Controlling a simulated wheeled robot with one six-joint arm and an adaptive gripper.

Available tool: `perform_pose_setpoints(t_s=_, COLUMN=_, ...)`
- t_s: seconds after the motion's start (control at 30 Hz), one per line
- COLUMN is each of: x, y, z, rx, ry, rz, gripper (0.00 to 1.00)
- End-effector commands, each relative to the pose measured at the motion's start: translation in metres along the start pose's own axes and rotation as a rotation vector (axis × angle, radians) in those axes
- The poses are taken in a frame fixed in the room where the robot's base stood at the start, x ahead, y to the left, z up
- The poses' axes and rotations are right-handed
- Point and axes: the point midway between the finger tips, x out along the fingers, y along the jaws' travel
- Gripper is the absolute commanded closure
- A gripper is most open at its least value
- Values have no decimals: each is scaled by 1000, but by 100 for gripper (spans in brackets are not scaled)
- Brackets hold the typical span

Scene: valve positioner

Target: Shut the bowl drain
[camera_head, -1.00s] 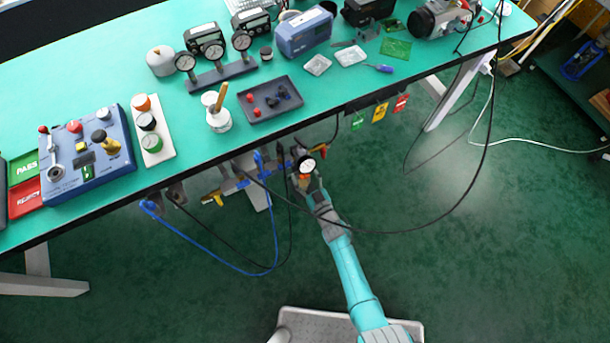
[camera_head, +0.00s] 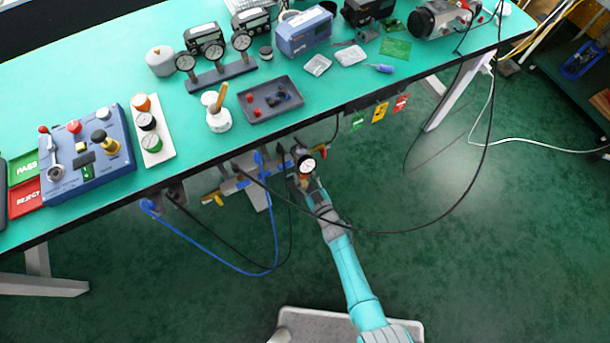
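Under the front edge of the bench, a filter-regulator unit with a round white gauge (camera_head: 307,165) is fixed to an air manifold (camera_head: 255,180). Its bowl (camera_head: 304,181) hangs below the gauge and is mostly hidden by my gripper. The drain at the bottom of the bowl cannot be made out. My gripper (camera_head: 308,188) reaches up from below, right at the lower part of the bowl. The fingertips are small and partly hidden, so I cannot tell whether they are closed on the drain.
The green bench (camera_head: 330,95) overhangs the unit. A blue hose (camera_head: 225,262) and a black cable (camera_head: 440,215) hang nearby, the cable crossing my arm. Red, yellow and green tags (camera_head: 380,112) hang right.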

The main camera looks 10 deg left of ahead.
Motion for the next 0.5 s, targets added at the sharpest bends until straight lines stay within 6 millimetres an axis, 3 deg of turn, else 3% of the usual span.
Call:
perform_pose_setpoints(t_s=0.37, x=-1, y=0, z=0, rx=1, ry=0, rz=0, gripper=37)
perform_pose_setpoints(t_s=0.5, x=-10, y=0, z=1, rx=1, ry=0, rz=1, gripper=37)
